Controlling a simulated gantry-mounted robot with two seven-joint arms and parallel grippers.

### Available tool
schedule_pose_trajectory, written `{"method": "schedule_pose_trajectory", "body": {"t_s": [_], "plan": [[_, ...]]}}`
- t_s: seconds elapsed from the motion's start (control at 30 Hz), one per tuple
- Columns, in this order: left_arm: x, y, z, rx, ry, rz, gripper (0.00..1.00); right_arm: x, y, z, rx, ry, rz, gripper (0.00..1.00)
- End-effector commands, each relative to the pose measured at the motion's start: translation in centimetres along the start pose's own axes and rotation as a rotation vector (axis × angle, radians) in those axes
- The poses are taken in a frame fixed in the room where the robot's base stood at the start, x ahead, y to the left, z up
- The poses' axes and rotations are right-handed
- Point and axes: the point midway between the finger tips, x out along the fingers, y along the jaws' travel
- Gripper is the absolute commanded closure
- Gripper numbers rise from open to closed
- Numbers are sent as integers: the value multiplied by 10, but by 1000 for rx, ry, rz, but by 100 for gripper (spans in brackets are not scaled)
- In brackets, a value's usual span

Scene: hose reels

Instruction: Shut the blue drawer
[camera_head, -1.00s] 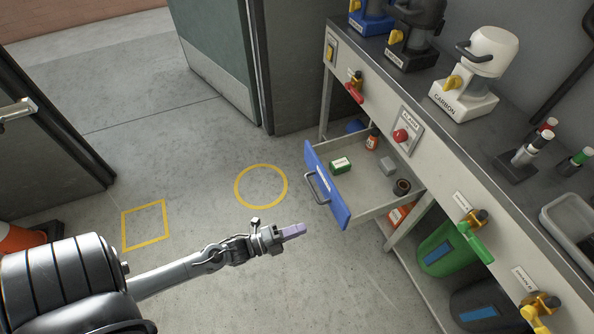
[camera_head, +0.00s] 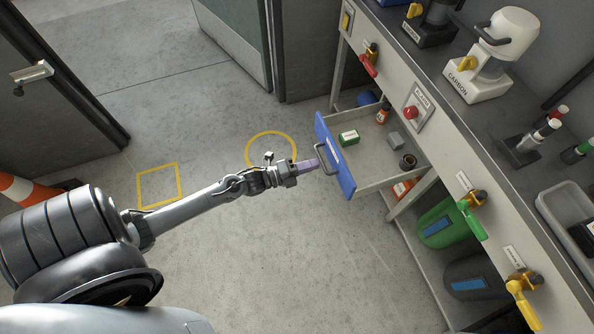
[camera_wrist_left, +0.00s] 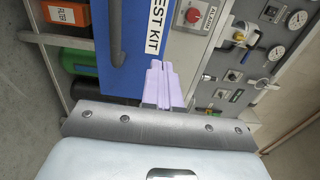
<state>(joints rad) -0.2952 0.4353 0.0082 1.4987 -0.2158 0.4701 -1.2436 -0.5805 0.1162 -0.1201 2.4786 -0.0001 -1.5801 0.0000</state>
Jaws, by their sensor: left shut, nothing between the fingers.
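The blue drawer (camera_head: 336,157) stands pulled out from the bench, its blue front facing left with a dark handle (camera_head: 323,162). Inside it lie a green box, a small grey block, an orange bottle and a dark roll. My left gripper (camera_head: 312,164) is shut and empty, its lilac fingertips right by the handle; I cannot tell whether they touch. In the left wrist view the fingers (camera_wrist_left: 163,85) point at the drawer front (camera_wrist_left: 135,60), which carries a label ending "EST KIT", with the handle to their left. My right gripper is not in view.
The bench front carries a red button (camera_head: 411,112) and red, green and yellow valve levers. A green bin (camera_head: 440,222) and a dark bin (camera_head: 474,277) stand below. A traffic cone (camera_head: 25,190) is at far left. The floor left of the drawer is clear.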

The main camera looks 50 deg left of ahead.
Motion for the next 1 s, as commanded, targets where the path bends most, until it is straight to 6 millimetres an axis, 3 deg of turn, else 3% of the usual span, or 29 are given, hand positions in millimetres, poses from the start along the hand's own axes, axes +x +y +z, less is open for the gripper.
{"method": "schedule_pose_trajectory", "body": {"t_s": [0.2,0.4,1.0], "plan": [[37,3,0,0,-1,-2,100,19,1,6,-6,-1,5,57],[56,2,0,0,-1,-1,100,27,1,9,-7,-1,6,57],[63,0,1,0,-2,1,100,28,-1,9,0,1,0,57]]}}
